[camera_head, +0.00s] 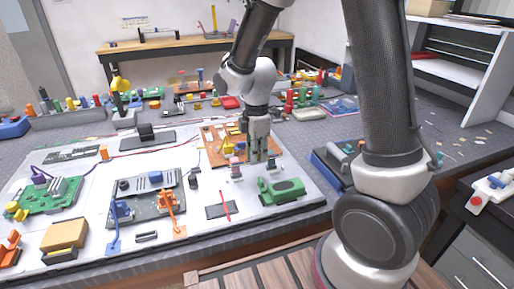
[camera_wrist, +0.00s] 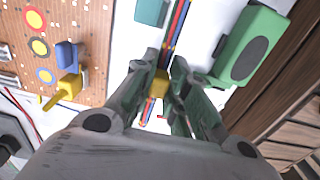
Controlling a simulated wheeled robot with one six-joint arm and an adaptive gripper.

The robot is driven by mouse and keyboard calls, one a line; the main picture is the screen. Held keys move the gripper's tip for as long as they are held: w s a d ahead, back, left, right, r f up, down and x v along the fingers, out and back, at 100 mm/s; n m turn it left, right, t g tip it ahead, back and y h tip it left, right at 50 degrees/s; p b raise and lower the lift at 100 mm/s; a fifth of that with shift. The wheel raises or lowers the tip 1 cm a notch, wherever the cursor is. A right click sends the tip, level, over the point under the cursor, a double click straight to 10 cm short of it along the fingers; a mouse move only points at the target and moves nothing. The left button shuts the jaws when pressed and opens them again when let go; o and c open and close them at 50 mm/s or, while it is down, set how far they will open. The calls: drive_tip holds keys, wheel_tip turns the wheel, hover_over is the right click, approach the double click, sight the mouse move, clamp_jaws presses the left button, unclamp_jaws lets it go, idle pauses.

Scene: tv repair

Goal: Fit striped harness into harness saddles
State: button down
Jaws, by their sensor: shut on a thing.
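The striped harness (camera_wrist: 177,28), with red, blue and dark strands, runs lengthwise between my fingers in the wrist view. A yellow block (camera_wrist: 160,84) on it sits between the fingertips. My gripper (camera_wrist: 165,75) is shut on the harness; in the head view my gripper (camera_head: 260,150) is low over the white mat, by the right edge of the orange-brown board. A teal block (camera_wrist: 151,12), perhaps a harness saddle, lies beside the harness at the top. Small pink (camera_head: 235,163) and teal (camera_head: 271,161) pieces stand near the fingertips. I cannot tell whether the harness touches a saddle.
A green speaker-like part (camera_head: 281,190) lies just right of my gripper; it also shows in the wrist view (camera_wrist: 250,45). The orange-brown board (camera_head: 214,143) is to the left. A dark pad with a red stick (camera_head: 222,209) lies in front. Circuit boards crowd the mat's left.

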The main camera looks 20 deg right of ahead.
sight(257, 175)
drive_tip(key=shift+f, duration=1.5)
drive_tip(key=shift+f, duration=1.2)
drive_tip(key=c, duration=1.3)
unclamp_jaws()
drive_tip(key=shift+c, duration=0.2)
wheel_tip(257, 175, up, 12)
drive_tip(key=shift+r, duration=0.1)
